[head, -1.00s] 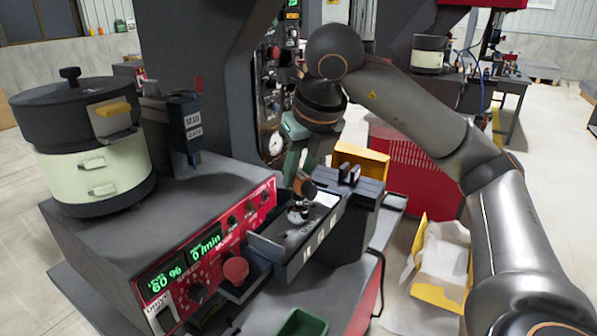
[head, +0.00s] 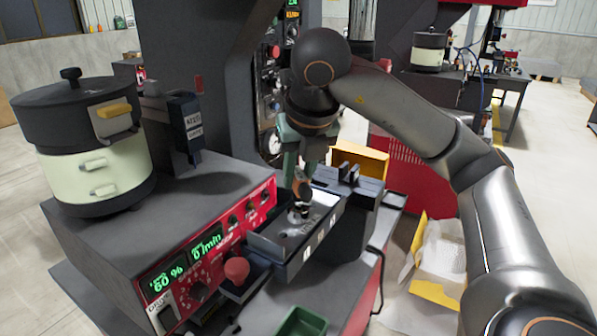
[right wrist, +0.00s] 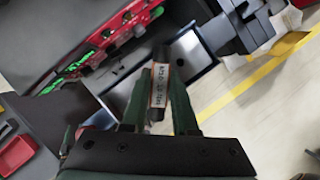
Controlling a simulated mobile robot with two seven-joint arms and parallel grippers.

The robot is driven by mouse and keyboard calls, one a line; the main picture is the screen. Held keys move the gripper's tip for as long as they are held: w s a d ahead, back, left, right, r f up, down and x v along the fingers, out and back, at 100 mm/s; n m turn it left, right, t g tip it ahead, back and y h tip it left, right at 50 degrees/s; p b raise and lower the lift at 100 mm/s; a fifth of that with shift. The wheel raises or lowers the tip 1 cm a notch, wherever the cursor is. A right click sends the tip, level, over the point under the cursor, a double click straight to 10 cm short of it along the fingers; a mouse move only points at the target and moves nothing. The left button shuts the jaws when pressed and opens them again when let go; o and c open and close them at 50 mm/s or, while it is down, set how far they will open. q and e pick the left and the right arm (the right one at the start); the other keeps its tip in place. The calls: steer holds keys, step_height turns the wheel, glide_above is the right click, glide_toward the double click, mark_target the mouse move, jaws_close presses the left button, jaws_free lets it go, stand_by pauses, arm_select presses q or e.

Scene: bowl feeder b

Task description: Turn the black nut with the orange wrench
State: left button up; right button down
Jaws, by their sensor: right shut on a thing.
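My right gripper (head: 300,170) points down over the dark tray (head: 318,237) on the machine's front. It is shut on the orange wrench, whose orange part (head: 301,187) shows just below the fingers. In the right wrist view the wrench (right wrist: 159,88) sits between the two green fingers (right wrist: 161,100), with a pale lettered label and a dark end. The wrench's lower end meets a small black and silver fitting (head: 298,213) in the tray. The black nut cannot be made out clearly there; the wrench and gripper partly cover that spot. My left gripper is not in view.
A red control panel (head: 205,250) with green digits and a red knob (head: 236,269) lies left of the tray. A dark block (head: 350,180) stands behind it. A green bin (head: 300,322) is in front. A lidded bowl feeder (head: 95,165) stands at left.

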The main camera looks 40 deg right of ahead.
steer(key=shift+r+p, duration=0.15)
steer(key=shift+p, duration=0.4)
steer(key=shift+m+h+p, duration=0.3)
steer(key=shift+m+p, duration=0.5)
steer(key=shift+m, duration=0.1)
steer(key=shift+g, duration=0.3)
steer(key=shift+m+p, duration=0.7)
steer(key=shift+p, duration=0.3)
steer(key=shift+m+h+p, duration=0.3)
steer(key=shift+m+h, duration=0.1)
steer(key=shift+m, duration=0.1)
steer(key=shift+g, duration=0.3)
